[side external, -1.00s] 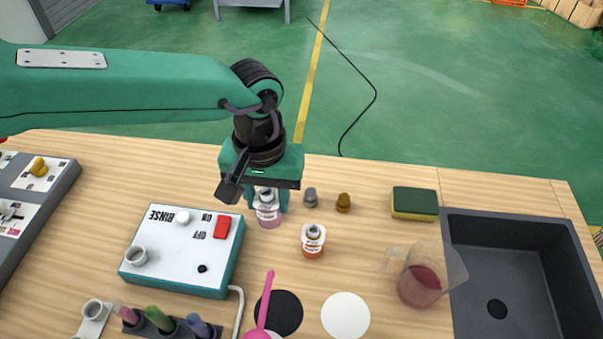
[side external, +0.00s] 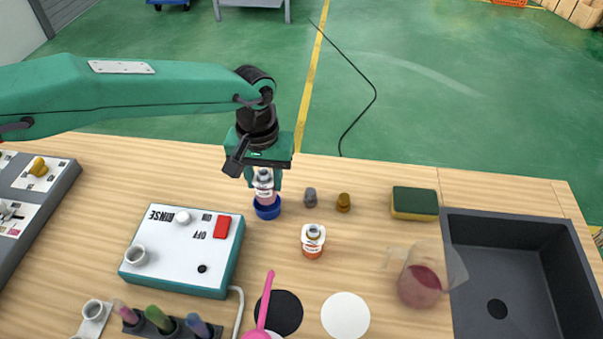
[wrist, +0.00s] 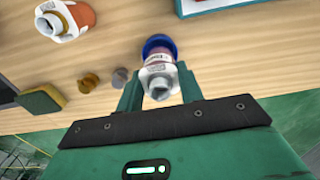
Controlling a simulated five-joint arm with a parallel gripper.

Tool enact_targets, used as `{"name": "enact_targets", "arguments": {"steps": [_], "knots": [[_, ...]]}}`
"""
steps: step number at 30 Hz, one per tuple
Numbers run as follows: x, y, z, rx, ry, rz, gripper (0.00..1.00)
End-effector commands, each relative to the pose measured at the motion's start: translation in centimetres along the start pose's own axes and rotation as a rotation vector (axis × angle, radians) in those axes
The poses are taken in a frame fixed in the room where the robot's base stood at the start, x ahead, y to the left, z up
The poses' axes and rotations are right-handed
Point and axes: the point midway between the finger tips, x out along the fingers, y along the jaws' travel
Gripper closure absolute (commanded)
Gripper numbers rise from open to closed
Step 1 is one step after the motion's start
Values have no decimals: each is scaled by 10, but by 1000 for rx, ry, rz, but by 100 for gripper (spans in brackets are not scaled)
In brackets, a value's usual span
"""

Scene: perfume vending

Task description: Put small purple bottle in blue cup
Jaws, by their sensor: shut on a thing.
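The small purple bottle (side external: 264,188) has a grey neck and a white label and is upright. My gripper (side external: 263,180) is shut on it, with a finger on each side in the wrist view (wrist: 160,93). The blue cup (side external: 267,209) is right below the bottle on the wooden table. In the wrist view the bottle (wrist: 160,77) overlaps the blue cup (wrist: 158,43), whose rim shows past the bottle's far end. I cannot tell whether the bottle's base is inside the rim or just above it.
An orange bottle (side external: 313,242) stands to the right, with grey (side external: 310,197) and brown (side external: 343,202) stoppers behind it. The rinse box (side external: 180,262) is at front left. A sponge (side external: 415,203), a jug (side external: 425,275) and a sink (side external: 505,219) are further right.

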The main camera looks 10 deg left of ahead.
Motion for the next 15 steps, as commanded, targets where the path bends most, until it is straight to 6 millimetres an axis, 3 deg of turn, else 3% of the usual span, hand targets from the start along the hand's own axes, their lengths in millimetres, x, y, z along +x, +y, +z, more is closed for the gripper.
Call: {"name": "enact_targets", "arguments": {"steps": [7, 15], "knots": [[28, 0, 1, 0, -2, -2, 86], [35, 0, 1, 0, -1, -1, 86]]}}
